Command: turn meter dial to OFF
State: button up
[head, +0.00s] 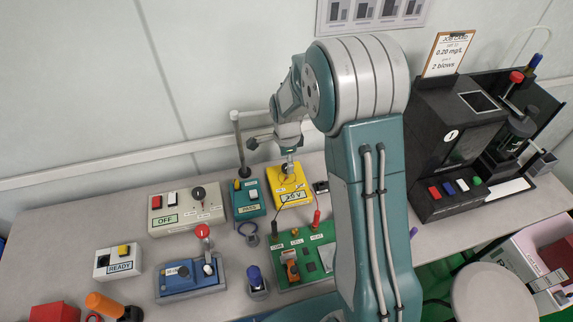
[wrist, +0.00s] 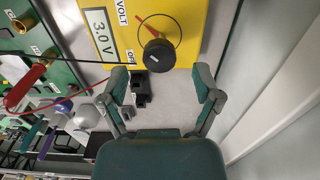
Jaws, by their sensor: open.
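The yellow meter (head: 283,197) stands on the bench in the head view, partly hidden under my gripper. In the wrist view the yellow meter (wrist: 189,22) has a display (wrist: 101,32) reading 3.0 V. Its black dial knob (wrist: 159,56) sits in a thin ring. A red pointer (wrist: 148,27) slants from the knob up and left, toward the VOLT label (wrist: 121,12). The OFF label (wrist: 131,57) is just left of the knob. My gripper (wrist: 161,80) is open, fingers apart on either side of the knob's line, not touching it. It also shows in the head view (head: 289,166).
Small black blocks (wrist: 141,88) lie beside the meter, between my fingers in the wrist view. Red (head: 316,218) and black leads run to a green board (head: 291,273). A teal tester (head: 248,205) stands close left of the meter. A wall rises behind the bench.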

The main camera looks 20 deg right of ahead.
jog(key=shift+f, duration=1.15)
jog(key=shift+c, duration=0.3)
grip_shut()
